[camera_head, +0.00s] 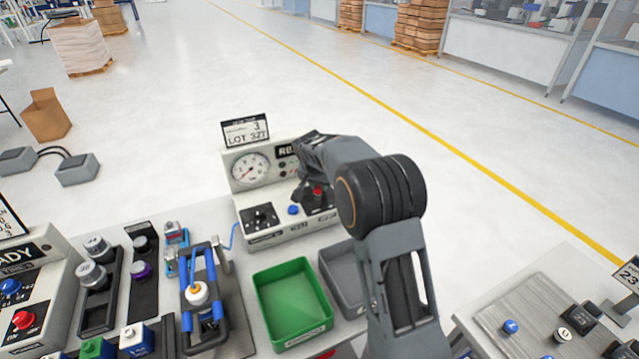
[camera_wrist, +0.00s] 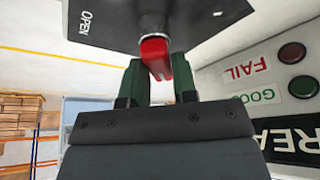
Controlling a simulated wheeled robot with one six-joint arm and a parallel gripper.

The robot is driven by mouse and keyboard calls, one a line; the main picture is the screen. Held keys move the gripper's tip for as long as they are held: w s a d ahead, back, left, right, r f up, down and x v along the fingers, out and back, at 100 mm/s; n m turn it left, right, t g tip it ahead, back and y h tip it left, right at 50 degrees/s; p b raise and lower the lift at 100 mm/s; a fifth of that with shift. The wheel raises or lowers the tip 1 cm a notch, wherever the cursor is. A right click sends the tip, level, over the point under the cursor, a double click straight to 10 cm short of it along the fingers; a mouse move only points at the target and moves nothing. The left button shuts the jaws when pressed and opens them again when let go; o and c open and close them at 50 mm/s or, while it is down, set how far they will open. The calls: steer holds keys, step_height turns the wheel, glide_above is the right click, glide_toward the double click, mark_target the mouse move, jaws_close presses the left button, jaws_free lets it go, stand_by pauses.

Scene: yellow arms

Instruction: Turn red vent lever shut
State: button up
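The red vent lever (camera_wrist: 156,57) sits on a black plate (camera_wrist: 150,20) marked OPEN in the wrist view. In the head view a red part (camera_head: 318,191) shows on the panel's black plate, beside my arm. My gripper (camera_wrist: 161,78) has its two green fingers on either side of the lever's end, close against it, and appears shut on it. My arm hides most of the gripper in the head view.
A green bin (camera_head: 291,303) and a grey bin (camera_head: 343,279) stand in front. FAIL and GOOD lamps are at the right in the wrist view.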

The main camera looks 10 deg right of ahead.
jaws_close()
steer(key=shift+n, duration=0.3)
steer(key=n, duration=0.1)
steer(key=n+y, duration=0.1)
steer(key=n, duration=0.2)
steer(key=shift+a+n+t+y, duration=0.25)
steer(key=shift+n+t+y, duration=0.05)
steer(key=shift+t+y, duration=0.1)
steer(key=n, duration=0.1)
steer(key=n+y, duration=0.1)
steer(key=n, duration=0.1)
steer(key=shift+a+f+n+b, duration=0.2)
steer(key=shift+n+b, duration=0.1)
steer(key=shift+b, duration=0.1)
steer(key=n, duration=0.1)
steer(key=n+y+b, duration=0.1)
steer(key=n, duration=0.1)
steer(key=n+y+b, duration=0.1)
steer(key=shift+a+g, duration=0.25)
steer(key=shift+g, duration=0.15)
steer(key=shift+s+a+n+g+y+b, duration=0.15)
steer(key=shift+n+g+y+b, duration=0.2)
steer(key=shift+n, duration=0.9)
steer(key=shift+s+a+n+g+y+b, duration=0.1)
steer(key=shift+n+g+y+b, duration=0.2)
steer(key=shift+n, duration=0.95)
